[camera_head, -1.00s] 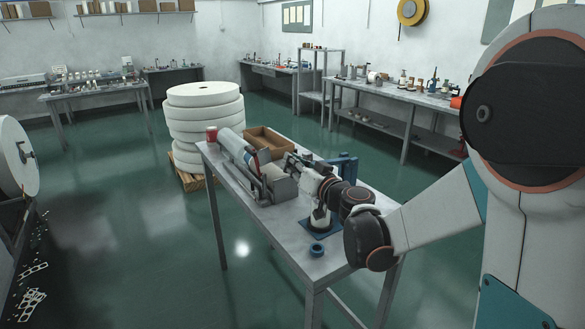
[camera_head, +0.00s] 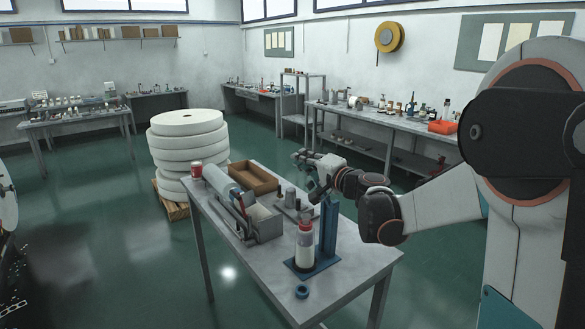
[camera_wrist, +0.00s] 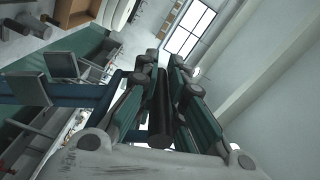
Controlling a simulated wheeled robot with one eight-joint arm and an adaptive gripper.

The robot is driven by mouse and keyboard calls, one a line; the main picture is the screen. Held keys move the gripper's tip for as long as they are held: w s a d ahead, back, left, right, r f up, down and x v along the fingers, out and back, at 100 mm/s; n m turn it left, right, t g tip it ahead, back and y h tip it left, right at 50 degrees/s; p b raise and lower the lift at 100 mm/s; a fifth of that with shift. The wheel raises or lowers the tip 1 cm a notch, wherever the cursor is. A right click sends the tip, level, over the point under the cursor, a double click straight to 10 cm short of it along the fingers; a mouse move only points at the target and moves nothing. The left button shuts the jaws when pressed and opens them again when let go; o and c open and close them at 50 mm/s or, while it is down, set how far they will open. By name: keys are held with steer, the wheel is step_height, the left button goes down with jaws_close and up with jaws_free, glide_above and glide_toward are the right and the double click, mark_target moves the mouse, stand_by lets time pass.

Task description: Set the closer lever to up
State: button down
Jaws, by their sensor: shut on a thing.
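The closer is a blue upright post (camera_head: 328,228) on a blue base plate near the right end of the table in the head view. A white cup stack with a red top (camera_head: 305,245) stands on the plate, just left of the post. My gripper (camera_head: 304,160) is raised above and behind the post. In the wrist view my gripper (camera_wrist: 165,68) has its green-padded fingers closed on a dark round bar, the closer lever (camera_wrist: 161,108). The lever's joint with the post is hidden, and its exact angle is hard to tell.
A stack of white rolls (camera_head: 188,135) stands behind the table.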

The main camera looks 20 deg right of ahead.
steer(key=w+d+r+m, duration=0.2)
steer(key=d+m, duration=0.2)
steer(key=d, duration=0.4)
steer(key=shift+w+p, duration=0.3)
steer(key=shift+p, duration=0.15)
steer(key=shift+d, duration=0.15)
steer(key=c, duration=2)
jaws_free()
steer(key=shift+o, duration=0.5)
steer(key=shift+d, duration=0.15)
steer(key=v, duration=1.2)
